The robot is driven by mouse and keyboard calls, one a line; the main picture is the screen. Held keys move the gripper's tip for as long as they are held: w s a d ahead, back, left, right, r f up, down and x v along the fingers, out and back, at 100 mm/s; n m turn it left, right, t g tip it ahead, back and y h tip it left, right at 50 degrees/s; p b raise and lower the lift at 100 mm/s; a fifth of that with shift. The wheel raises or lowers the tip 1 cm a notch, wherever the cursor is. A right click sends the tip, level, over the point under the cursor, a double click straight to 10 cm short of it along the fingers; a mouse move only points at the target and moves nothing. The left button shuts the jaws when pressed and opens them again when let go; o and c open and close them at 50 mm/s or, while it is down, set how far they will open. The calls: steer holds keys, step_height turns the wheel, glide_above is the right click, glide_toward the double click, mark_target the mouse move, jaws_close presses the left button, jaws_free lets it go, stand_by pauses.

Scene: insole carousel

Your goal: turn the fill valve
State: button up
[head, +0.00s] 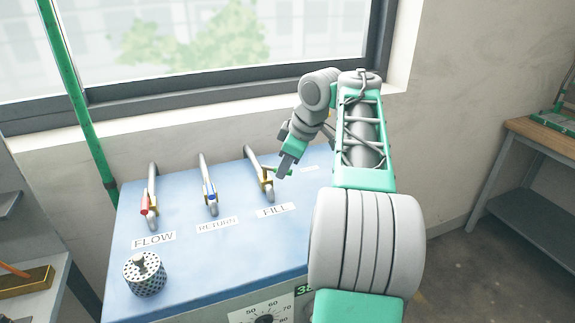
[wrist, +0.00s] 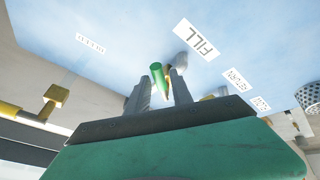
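The fill valve (head: 267,182) has a brass body on a grey pipe, behind the FILL label (head: 276,210) on the blue bench top. Its green handle (head: 284,171) is partly hidden by my gripper (head: 284,168) in the head view. In the wrist view, the green handle (wrist: 157,76) shows between the two grey fingers of my gripper (wrist: 160,88), with the brass part just behind it. The fingers stand apart with a gap beside the handle. Whether either finger touches it I cannot tell.
To the left stand the red-handled FLOW valve (head: 149,203) and the blue-handled RETURN valve (head: 211,192). A perforated metal cylinder (head: 145,274) stands at the front left. A BLEED label (wrist: 90,43) shows in the wrist view. A wall and window rise behind the bench.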

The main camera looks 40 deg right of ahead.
jaws_close()
stand_by(1.0)
